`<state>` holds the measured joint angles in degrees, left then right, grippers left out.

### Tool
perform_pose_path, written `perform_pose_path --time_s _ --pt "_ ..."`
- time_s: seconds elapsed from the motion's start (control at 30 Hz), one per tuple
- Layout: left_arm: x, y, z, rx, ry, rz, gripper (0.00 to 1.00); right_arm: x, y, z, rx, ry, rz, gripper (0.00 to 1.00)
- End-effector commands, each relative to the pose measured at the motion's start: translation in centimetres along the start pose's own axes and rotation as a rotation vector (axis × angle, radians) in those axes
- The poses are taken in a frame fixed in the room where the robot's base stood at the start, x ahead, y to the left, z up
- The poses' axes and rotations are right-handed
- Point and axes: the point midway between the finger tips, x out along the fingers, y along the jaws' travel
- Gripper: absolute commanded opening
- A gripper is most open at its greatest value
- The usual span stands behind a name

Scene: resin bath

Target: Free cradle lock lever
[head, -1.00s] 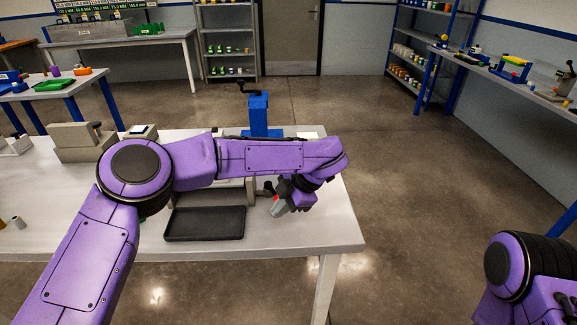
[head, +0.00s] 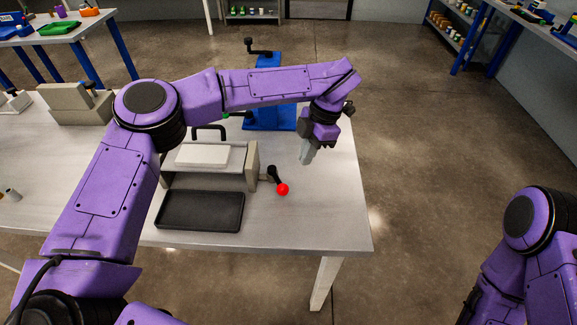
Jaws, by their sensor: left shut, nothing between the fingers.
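The lock lever (head: 273,175) is a short black arm with a red ball knob (head: 283,189) on its end. It sits on the right side of a beige cradle-like unit (head: 252,165) with a white block (head: 203,156) on top, and its knob end slants down toward the front right. My left gripper (head: 305,158) is shut and empty, pointing down, to the right of the lever and a little farther back, apart from the knob. My right arm shows at the lower right edge, but its gripper is out of view.
A black tray (head: 200,228) lies in front of the unit. A blue stand (head: 283,117) with a black crank is behind, partly hidden by my left arm. A beige block (head: 75,104) stands at the left. The table (head: 310,230) is clear right of the lever.

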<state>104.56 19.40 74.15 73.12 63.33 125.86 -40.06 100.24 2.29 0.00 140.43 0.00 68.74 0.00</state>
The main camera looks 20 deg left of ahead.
Motion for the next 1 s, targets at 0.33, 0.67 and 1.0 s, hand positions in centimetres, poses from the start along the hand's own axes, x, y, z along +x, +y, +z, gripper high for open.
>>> perform_pose_path --time_s 0.33,0.67,1.0 --pt "4.5 0.1 -3.0 -0.003 0.001 -0.003 0.0 -2.2 0.2 -1.0 0.001 0.002 -0.001 0.0" --pt "5.2 0.1 -3.7 -0.004 -0.001 0.0 0.0 -2.3 0.2 -1.0 0.001 0.001 -0.001 0.0" --pt "5.0 -0.1 -3.8 0.033 0.001 0.011 0.0 -2.8 0.2 -1.2 0.001 0.001 -0.001 0.0"
